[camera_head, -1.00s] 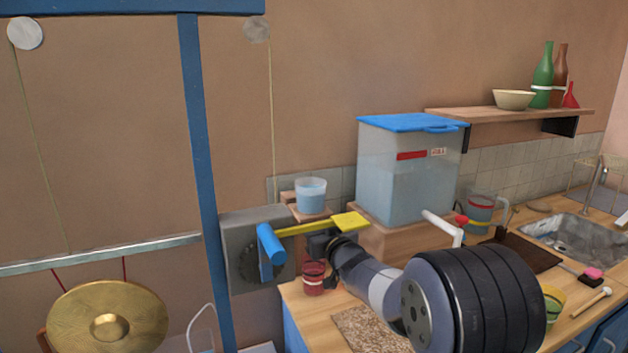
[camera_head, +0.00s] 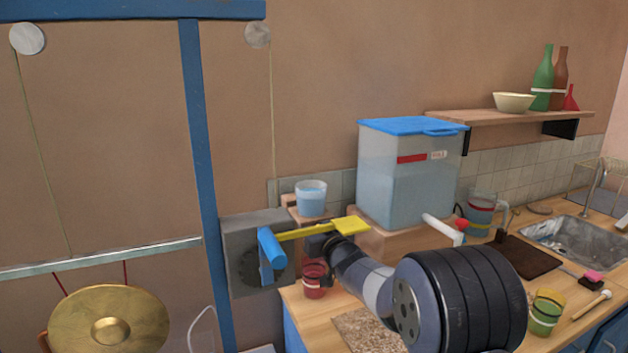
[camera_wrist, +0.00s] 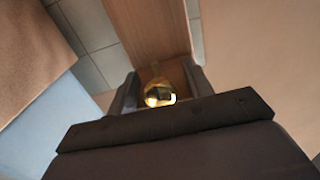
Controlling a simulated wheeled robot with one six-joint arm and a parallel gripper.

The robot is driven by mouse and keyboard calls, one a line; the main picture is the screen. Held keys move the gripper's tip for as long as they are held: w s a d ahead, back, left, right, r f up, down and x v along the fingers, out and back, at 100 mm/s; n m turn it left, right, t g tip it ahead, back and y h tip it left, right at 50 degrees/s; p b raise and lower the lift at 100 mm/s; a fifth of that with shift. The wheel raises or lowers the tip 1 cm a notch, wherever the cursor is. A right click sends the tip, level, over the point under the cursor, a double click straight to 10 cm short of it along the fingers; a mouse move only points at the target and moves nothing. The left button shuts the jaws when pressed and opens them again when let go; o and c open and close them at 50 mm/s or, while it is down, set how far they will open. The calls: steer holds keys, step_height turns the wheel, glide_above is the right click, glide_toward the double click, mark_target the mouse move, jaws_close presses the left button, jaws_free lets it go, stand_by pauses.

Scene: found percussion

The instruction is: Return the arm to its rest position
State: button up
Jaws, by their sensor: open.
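My gripper (camera_head: 318,243) is at the end of my arm in the head view, just below the yellow bar and in front of the wooden stand; its fingertips are hard to make out there. In the wrist view my gripper (camera_wrist: 161,84) shows two dark fingers standing apart. A shiny golden round thing (camera_wrist: 160,93) appears between them; I cannot tell whether it touches them. My arm reaches in from the lower right, over the counter.
The yellow bar (camera_head: 310,231) with a blue cylinder (camera_head: 271,248) lies close to my gripper. A cup of water (camera_head: 311,199), a red cup (camera_head: 315,281) and a large water tank (camera_head: 405,175) stand nearby. A gong (camera_head: 108,325) hangs at left.

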steer(key=b+v, duration=0.1)
steer(key=v, duration=1)
steer(key=p+x, duration=0.1)
steer(key=x, duration=0.9)
steer(key=shift+w+a, duration=0.15)
steer(key=shift+w, duration=0.2)
steer(key=shift+w+a+r+p, duration=0.1)
steer(key=shift+w+r+p, duration=0.15)
steer(key=shift+p, duration=0.45)
steer(key=shift+s+m+p, duration=0.1)
steer(key=shift+m+p, duration=0.75)
steer(key=shift+m, duration=0.05)
steer(key=m+p, duration=0.2)
steer(key=p, duration=0.1)
steer(key=shift+m, duration=0.3)
steer(key=s+d+n+b, duration=0.1)
steer(key=s+n+b, duration=0.4)
steer(key=n+b, duration=0.3)
steer(key=s+d+f+n+g+y+b, duration=0.1)
steer(key=s+n+b, duration=0.5)
steer(key=n, duration=0.9)
steer(key=shift+s+d+y+b, duration=0.35)
steer(key=shift+d+b, duration=0.3)
steer(key=shift+b, duration=0.25)
